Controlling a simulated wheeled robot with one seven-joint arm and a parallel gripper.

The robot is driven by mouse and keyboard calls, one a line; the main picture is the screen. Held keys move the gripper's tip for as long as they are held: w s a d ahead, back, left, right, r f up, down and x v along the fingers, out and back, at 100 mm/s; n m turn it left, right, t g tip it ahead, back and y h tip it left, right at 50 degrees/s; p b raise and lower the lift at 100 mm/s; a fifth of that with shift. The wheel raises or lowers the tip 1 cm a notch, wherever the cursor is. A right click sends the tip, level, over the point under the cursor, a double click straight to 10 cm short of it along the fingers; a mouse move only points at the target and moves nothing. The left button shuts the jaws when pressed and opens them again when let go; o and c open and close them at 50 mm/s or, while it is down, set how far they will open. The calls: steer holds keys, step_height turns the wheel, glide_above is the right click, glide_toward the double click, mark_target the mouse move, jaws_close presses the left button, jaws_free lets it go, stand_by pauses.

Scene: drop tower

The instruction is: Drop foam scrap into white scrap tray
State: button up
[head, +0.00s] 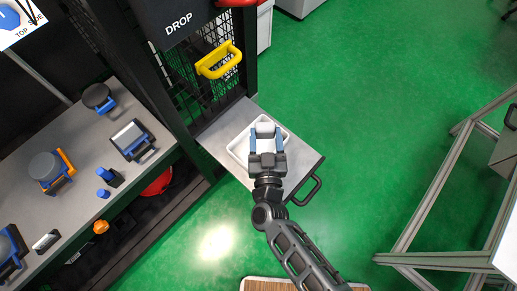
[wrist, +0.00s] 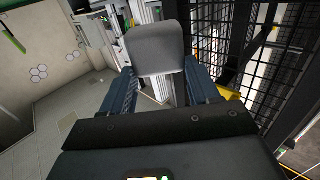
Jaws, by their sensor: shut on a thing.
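My gripper (head: 266,145) is shut on the foam scrap (head: 266,130), a pale block held between its two blue fingers. In the wrist view the foam scrap (wrist: 157,48) looks grey with rounded corners and sits between the fingertips (wrist: 160,77). In the head view, the gripper and foam overlap the white scrap tray (head: 236,150), a shallow tray with a raised rim. The gripper hides part of the tray's inside. The height of the foam above the tray cannot be told.
The tray sits on a grey shelf (head: 216,131) with a black handle (head: 306,190), beside the drop tower's mesh and yellow handle (head: 218,61). A grey bench (head: 77,150) at left holds several blue-held parts. An aluminium frame (head: 432,190) stands right. Green floor between is clear.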

steer(key=shift+f, duration=0.45)
steer(key=o, duration=1.1)
steer(key=s, duration=0.7)
steer(key=shift+s+d, duration=0.4)
